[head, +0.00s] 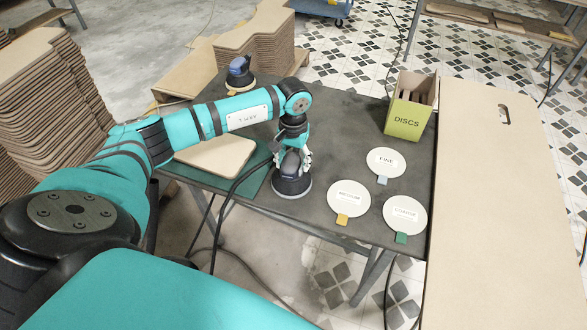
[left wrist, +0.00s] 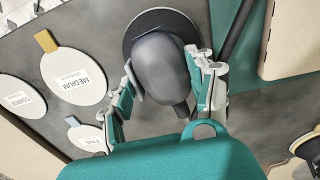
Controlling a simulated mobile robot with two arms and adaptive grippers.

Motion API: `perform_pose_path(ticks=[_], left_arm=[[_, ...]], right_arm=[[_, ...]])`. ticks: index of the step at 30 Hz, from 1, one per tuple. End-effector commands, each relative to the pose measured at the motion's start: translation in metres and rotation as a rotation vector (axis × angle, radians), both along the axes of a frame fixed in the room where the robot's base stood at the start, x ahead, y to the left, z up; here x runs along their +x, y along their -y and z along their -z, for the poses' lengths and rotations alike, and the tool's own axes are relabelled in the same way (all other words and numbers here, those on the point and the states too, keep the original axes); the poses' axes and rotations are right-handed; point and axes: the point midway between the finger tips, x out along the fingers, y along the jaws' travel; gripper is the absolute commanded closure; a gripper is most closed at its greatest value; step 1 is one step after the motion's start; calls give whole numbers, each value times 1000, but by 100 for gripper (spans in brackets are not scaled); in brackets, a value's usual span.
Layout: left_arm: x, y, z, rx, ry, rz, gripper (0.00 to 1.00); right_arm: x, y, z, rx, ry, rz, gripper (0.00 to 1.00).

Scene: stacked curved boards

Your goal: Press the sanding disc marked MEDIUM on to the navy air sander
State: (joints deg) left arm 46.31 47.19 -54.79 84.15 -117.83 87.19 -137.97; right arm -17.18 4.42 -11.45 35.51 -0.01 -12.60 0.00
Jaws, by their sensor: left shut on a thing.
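My left gripper (head: 293,158) is shut on a dark grey sander (head: 292,184) with a round black pad, upright at the grey table's front; I cannot tell whether its pad touches the table. In the left wrist view the sander's body (left wrist: 163,68) sits between the fingers. A navy sander (head: 239,73) stands at the table's back left. The MEDIUM disc (head: 349,203), white with a yellow tab, lies flat to the right of the held sander, and shows in the left wrist view (left wrist: 75,88). The FINE disc (head: 385,168) and COARSE disc (head: 405,221) lie near it. My right gripper is out of view.
A green DISCS box (head: 408,117) stands at the table's back right. A tan board (head: 213,158) lies on a green mat (head: 248,182) beside the held sander. A black hose runs past the mat. Stacked curved boards (head: 62,95) stand left; a long tan panel (head: 495,200) lies right.

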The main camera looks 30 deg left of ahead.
Motion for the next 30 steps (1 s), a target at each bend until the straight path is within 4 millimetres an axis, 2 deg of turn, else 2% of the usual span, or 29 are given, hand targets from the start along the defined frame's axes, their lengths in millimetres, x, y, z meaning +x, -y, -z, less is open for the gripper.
perform_pose_path(ticks=[5, 8, 30], left_arm=[[-1, -3, -4, 6, -4, -3, 53], [-1, -3, -9, 6, -2, -2, 56], [0, -1, -49, 2, 1, -2, 56]], right_arm=[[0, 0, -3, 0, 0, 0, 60], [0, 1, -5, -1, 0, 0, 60], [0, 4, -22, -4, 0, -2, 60]])
